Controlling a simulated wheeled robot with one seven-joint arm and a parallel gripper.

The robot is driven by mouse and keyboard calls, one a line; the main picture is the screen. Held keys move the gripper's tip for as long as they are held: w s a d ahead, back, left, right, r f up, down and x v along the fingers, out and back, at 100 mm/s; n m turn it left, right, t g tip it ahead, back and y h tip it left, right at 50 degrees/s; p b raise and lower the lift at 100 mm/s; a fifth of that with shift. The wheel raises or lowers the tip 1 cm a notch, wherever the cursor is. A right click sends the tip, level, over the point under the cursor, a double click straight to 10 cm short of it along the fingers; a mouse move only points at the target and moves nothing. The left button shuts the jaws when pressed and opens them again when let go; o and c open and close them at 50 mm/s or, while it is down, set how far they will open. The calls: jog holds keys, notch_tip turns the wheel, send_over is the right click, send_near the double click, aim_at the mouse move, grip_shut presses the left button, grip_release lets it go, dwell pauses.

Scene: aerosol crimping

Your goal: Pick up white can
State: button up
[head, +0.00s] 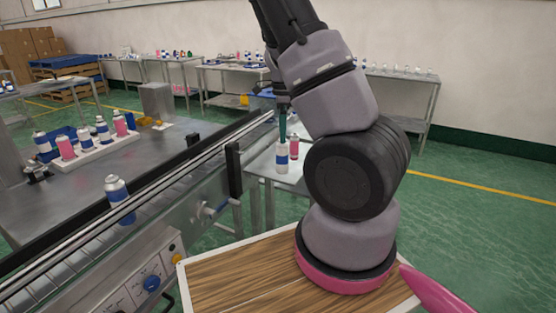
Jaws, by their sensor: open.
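A white can with a blue band (282,160) stands upright on a small table just behind my arm. A pink can (294,148) stands close at its right. My gripper (283,122) shows only in part, as a dark body with a narrow teal finger pointing down, left of my arm. It is open, and appears in line above the white can. I cannot tell whether it touches the can's top. Another white can with a blue band (117,191) stands alone on the metal machine table at the left.
A white tray (97,153) with several white and pink cans sits on the metal table (62,208). A conveyor rail (150,195) runs diagonally between that table and my arm. More tables with bottles line the back wall. Green floor (480,225) is clear at the right.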

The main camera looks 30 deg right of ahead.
aim_at(283, 155)
jog(key=f, duration=0.9)
jog(key=shift+s+f, duration=0.15)
jog(key=shift+s, duration=0.15)
jog(key=shift+c, duration=0.3)
grip_shut()
